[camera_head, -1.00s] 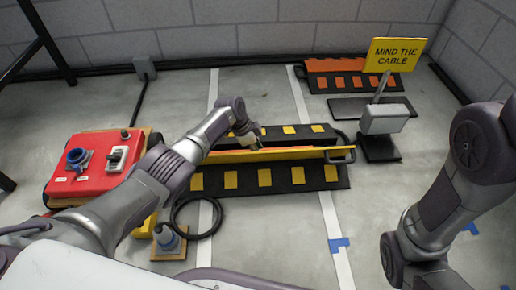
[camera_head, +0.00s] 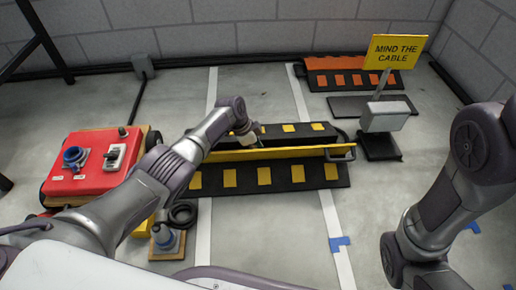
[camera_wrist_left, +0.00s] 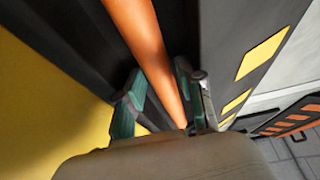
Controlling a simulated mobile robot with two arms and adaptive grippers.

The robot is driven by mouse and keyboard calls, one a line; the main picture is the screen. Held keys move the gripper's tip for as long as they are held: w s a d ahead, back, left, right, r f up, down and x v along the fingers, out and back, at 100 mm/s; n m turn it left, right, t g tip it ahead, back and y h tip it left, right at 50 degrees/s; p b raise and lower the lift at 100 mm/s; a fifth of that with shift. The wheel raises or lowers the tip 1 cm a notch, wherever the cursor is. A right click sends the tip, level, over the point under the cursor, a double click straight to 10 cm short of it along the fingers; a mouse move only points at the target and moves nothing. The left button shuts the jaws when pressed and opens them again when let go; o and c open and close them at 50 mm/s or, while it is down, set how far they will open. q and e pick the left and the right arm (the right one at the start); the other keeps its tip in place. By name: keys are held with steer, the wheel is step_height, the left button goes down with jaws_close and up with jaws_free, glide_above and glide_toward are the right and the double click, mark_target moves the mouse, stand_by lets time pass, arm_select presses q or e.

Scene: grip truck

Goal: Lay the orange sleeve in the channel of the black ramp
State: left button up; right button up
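The black ramp (camera_head: 315,179) with yellow patches lies on the floor mid-picture in the head view, its long yellow lid (camera_head: 300,152) standing open. In the left wrist view the orange sleeve (camera_wrist_left: 150,42) runs along the dark channel between the yellow lid (camera_wrist_left: 40,100) and the patched ramp side (camera_wrist_left: 235,60). My left gripper (camera_wrist_left: 163,98) is down at the channel with its green-padded fingers apart, one on each side of the sleeve. A gap shows at the left finger; the right finger is close to the sleeve. The sleeve's far end is hidden.
A red cart (camera_head: 85,172) stands at the left. A coiled black cable (camera_head: 183,213) and a blue-grey plug on a wooden block (camera_head: 166,240) are near my left arm. A "mind the cable" sign (camera_head: 394,52) and an orange-black ramp (camera_head: 350,76) stand behind right.

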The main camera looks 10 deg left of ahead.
arm_select(q)
steer(key=shift+a, duration=0.1)
steer(key=shift+r, duration=0.2)
steer(key=v, duration=1.1)
steer(key=shift+r, duration=0.35)
steer(key=shift+a, duration=0.15)
